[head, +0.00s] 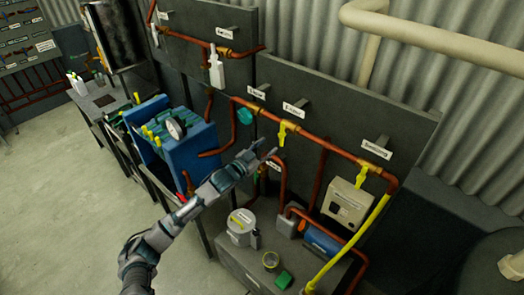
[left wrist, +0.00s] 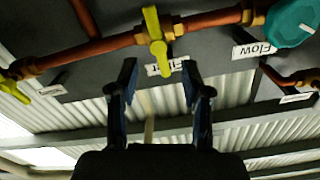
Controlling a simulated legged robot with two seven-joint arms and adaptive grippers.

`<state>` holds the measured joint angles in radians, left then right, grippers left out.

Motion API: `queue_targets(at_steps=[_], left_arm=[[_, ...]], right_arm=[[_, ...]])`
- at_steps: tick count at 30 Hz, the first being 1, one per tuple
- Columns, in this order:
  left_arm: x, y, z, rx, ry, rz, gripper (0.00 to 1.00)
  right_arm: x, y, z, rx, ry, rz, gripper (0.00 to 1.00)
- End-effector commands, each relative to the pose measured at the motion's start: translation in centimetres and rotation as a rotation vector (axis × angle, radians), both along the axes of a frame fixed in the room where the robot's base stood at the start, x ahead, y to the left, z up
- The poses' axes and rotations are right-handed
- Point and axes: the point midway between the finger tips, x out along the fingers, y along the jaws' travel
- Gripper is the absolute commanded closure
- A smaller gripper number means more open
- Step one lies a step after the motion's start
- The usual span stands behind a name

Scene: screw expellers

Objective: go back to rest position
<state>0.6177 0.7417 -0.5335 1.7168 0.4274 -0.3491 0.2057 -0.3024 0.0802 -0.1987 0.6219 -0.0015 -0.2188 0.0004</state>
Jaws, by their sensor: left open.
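My left gripper (head: 265,152) reaches out in front of the dark panel and its copper pipes, just below and left of a yellow valve handle (head: 283,133). My right gripper is in neither view.
A blue machine (head: 190,145) with a gauge stands left of my arm. A grey bench (head: 235,262) below carries a round container (head: 241,228) and a green block (head: 284,280). A beige box (head: 346,203) and another yellow valve (head: 363,173) are to the right. Open floor (head: 60,190) lies left.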

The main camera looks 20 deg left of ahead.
Motion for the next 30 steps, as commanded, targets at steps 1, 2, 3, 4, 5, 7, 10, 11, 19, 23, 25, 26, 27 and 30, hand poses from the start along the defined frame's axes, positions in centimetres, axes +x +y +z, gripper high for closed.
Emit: queue_targets(at_steps=[1,2,3,4,5,7,10,11,19,23,25,26,27,30], left_arm=[[-0.7,0.3,-0.1,0.002,0.002,0.000,0.52],[-1.1,0.4,-0.2,0.002,0.002,0.000,0.52],[-1.4,0.6,-0.1,0.001,0.001,0.000,0.52],[-1.7,0.7,-0.1,0.000,0.001,0.000,0.52],[-1.8,0.7,-0.1,0.000,0.000,-0.001,0.52],[-2.1,0.8,-0.1,0.000,0.000,0.000,0.52],[-2.2,0.8,0.0,0.001,0.000,0.000,0.52],[-2.2,0.8,0.0,0.001,0.000,0.000,0.52],[-2.2,0.8,0.0,0.000,0.000,0.000,0.52],[-2.0,1.0,-0.9,-0.002,0.012,0.008,0.52],[-1.6,1.6,-3.2,-0.005,0.042,0.028,0.52],[-1.5,2.0,-4.5,-0.006,0.060,0.040,0.52],[-1.2,2.5,-6.9,-0.008,0.091,0.060,0.52],[-1.2,4.1,-14.4,-0.010,0.189,0.123,0.52]], right_arm=[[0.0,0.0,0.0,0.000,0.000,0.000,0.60],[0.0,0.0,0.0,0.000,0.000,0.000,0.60],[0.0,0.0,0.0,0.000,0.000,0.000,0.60],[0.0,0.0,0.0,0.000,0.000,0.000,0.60],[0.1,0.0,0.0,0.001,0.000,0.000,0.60],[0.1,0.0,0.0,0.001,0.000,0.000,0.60],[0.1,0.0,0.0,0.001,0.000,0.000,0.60],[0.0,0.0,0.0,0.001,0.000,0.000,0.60],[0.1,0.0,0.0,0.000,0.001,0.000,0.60],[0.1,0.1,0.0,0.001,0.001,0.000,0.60],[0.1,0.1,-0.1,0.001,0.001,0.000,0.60],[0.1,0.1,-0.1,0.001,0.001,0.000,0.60],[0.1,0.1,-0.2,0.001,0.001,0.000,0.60],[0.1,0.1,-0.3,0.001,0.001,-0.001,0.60]])
